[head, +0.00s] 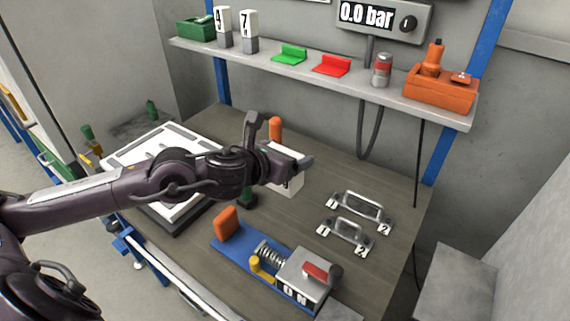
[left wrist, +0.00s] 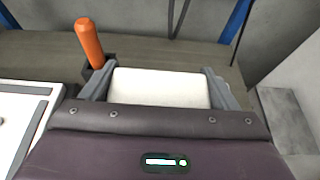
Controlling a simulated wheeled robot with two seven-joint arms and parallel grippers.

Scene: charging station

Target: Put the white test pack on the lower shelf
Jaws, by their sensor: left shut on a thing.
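The white test pack (head: 288,184) is a plain white block held in front of my left gripper (head: 280,155), above the workbench. In the left wrist view the pack (left wrist: 160,88) sits between the two grey fingers of the left gripper (left wrist: 160,80), which are shut on its sides. Part of the pack is hidden by the gripper in the head view. A grey shelf (head: 340,82) runs along the back wall above the bench, higher in the picture than the pack. I cannot tell whether another shelf is above it. My right gripper is not in view.
On the shelf are a green box (head: 196,29), two numbered blocks, green (head: 290,54) and red (head: 332,65) brackets, a can (head: 381,70) and an orange tool holder (head: 440,88). A blue fixture (head: 235,242) and metal handles (head: 346,234) occupy the bench. An orange handle (head: 275,128) stands behind my gripper.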

